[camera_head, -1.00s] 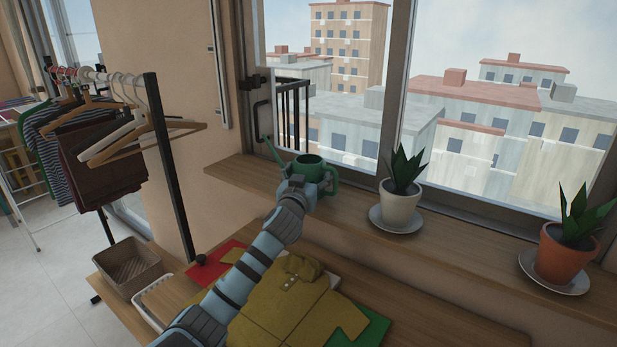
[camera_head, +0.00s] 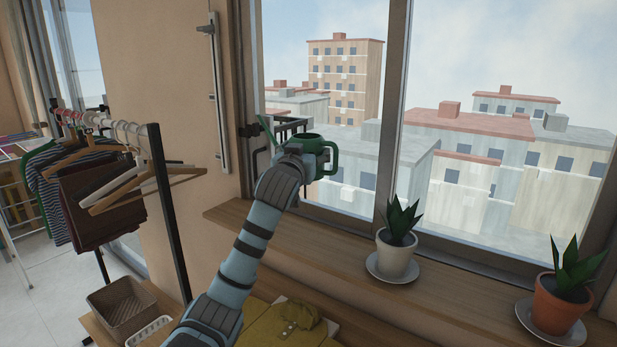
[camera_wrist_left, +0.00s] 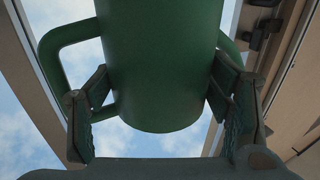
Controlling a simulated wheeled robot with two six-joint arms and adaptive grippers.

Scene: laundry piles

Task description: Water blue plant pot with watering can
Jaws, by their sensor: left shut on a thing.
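The green watering can (camera_head: 328,158) is held up above the wooden window sill (camera_head: 360,240), in front of the window. Its handle is at the right and its thin spout points up to the left. My left gripper (camera_head: 300,150) is shut on the can's body. In the left wrist view the fingers press on both sides of the can (camera_wrist_left: 160,65), with sky behind it. A white pot (camera_head: 397,260) and an orange pot (camera_head: 561,308) stand on saucers on the sill, each with a green plant. No blue pot shows. My right gripper is out of view.
The window frame and a dark railing are close behind the can. A clothes rack (camera_head: 168,215) with hangers stands at the left. Below are a brown basket (camera_head: 122,305) and folded yellow clothes (camera_head: 285,325). The sill left of the white pot is clear.

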